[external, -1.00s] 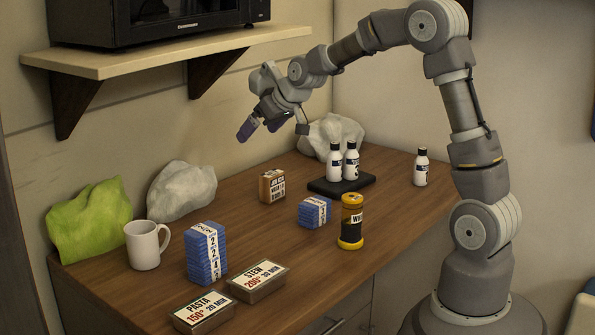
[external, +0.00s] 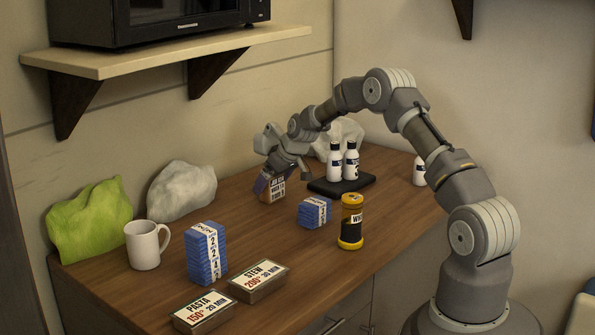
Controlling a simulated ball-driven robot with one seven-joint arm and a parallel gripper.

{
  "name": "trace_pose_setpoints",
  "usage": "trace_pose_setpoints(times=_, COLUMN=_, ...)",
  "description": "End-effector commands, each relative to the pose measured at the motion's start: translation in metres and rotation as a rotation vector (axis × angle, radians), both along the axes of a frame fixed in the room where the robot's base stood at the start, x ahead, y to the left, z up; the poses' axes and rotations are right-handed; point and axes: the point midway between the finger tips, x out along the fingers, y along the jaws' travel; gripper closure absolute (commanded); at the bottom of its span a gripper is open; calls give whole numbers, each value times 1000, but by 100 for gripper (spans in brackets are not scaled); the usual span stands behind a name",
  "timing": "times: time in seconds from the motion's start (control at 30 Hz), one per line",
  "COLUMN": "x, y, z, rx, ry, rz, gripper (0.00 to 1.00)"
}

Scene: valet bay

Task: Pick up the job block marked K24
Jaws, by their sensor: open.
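A small tan block with printed white labels (external: 273,191) sits on the wooden counter in the middle back; its lettering is too small to read surely, so I cannot tell whether it says K24. My gripper (external: 270,182) is down at this block, with its blue-tipped fingers at the block's upper part. One finger shows at the block's left side. The jaws are open, and the far finger is mostly hidden. I cannot tell whether either finger touches the block.
A short blue stack (external: 315,211), a yellow-black canister (external: 351,222) and a dark tray (external: 358,183) with two bottles stand to the right. A taller blue stack (external: 206,254), mug (external: 146,245) and grey bag (external: 182,191) are left. Labelled tins (external: 258,281) lie in front. A shelf (external: 170,53) is above.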

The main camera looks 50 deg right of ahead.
Motion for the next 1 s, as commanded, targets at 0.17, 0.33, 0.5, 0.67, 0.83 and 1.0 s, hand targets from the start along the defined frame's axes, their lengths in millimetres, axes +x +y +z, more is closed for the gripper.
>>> trace_pose_setpoints(times=0.17, x=2, y=0, z=-2, rx=-1, ry=-1, rz=-1, gripper=0)
trace_pose_setpoints(times=0.33, x=2, y=0, z=-2, rx=-1, ry=-1, rz=-1, gripper=18)
trace_pose_setpoints(times=0.5, x=2, y=0, z=-2, rx=-1, ry=-1, rz=-1, gripper=54)
trace_pose_setpoints(times=0.67, x=2, y=0, z=-1, rx=-1, ry=-1, rz=-1, gripper=55)
trace_pose_setpoints(times=0.83, x=3, y=0, z=15, rx=-2, ry=-3, rz=0, gripper=55)
trace_pose_setpoints(times=1.0, x=3, y=0, z=54, rx=-2, ry=-4, rz=0, gripper=55)
